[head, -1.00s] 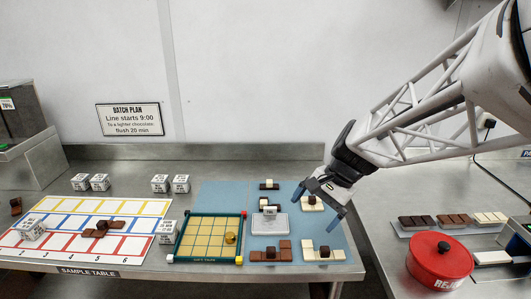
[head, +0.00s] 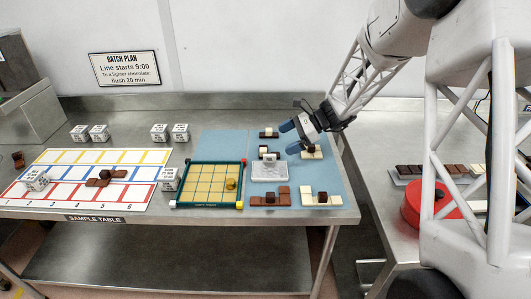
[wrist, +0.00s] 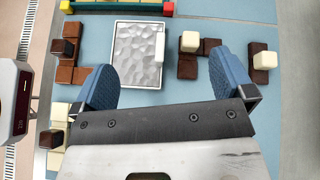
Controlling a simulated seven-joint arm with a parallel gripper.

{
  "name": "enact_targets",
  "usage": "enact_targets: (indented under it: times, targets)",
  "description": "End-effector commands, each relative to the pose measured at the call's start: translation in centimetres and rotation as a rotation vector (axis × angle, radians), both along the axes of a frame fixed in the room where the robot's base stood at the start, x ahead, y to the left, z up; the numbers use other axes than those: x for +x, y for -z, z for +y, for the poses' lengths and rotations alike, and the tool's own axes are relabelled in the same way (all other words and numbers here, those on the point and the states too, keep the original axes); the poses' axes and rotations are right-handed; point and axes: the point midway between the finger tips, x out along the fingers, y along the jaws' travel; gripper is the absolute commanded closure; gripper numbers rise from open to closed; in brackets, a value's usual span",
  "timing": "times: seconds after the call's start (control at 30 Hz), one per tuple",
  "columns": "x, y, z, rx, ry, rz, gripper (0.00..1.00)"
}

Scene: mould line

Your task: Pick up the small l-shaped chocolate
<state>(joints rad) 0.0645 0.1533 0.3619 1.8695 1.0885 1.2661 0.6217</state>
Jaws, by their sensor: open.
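In the head view the same L-shaped chocolate (head: 264,155) sits just behind the tray. My gripper (head: 290,137) is open and empty, above the mat with its fingers pointing left. In the wrist view the L-shaped chocolate lies beyond the opening of my gripper (wrist: 165,75), nearer the right finger. No finger visibly touches it.
A dark chocolate with a white cube (wrist: 262,76) lies right of the L-shaped one. A pale chocolate (head: 314,154) is partly hidden by my gripper. A milk chocolate piece (head: 257,201) and another pale one (head: 308,200) lie in front. The gridded board (head: 184,168) stands left.

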Motion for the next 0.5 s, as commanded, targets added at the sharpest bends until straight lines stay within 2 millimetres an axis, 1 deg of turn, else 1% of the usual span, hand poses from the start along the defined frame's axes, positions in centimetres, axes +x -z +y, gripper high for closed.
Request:
enact_targets:
  times: [0.03,0.2,0.33,0.5]
  targets:
    - [1.1,1.1,0.0,0.022,0.023,0.028,0.00]
    - [4.1,3.4,0.2,0.094,0.093,0.101,0.00]
    - [5.6,4.7,0.3,0.129,0.129,0.140,0.00]
    - [6.5,5.3,0.3,0.149,0.148,0.158,0.00]
